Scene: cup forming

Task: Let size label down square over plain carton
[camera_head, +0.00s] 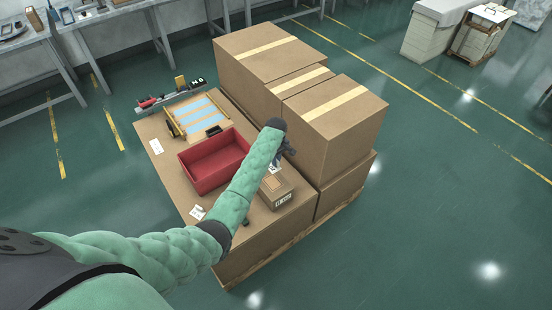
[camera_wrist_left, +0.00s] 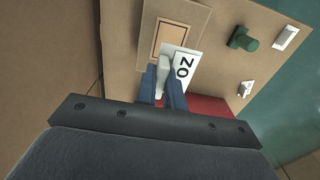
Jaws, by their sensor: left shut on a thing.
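A small brown carton (camera_head: 284,184) stands on the near right part of the big box top. It has a lighter orange-tan rectangle on its upper face, which also shows in the left wrist view (camera_wrist_left: 172,38), and a printed mark on its side. My left gripper (camera_head: 283,156) is shut on a white size label (camera_wrist_left: 184,64) with dark characters, also seen in the head view (camera_head: 273,168). In the left wrist view the label overlaps the rectangle's lower right corner and looks turned against its edges. I cannot tell whether it touches the carton. My right gripper is not in view.
A red open tray (camera_head: 198,183) lies left of the carton. Behind it is a wooden frame with blue strips (camera_head: 203,113). Tall taped cartons (camera_head: 335,115) stand close on the right. A green knob-like object (camera_wrist_left: 243,38) and loose white labels (camera_head: 197,212) lie nearby.

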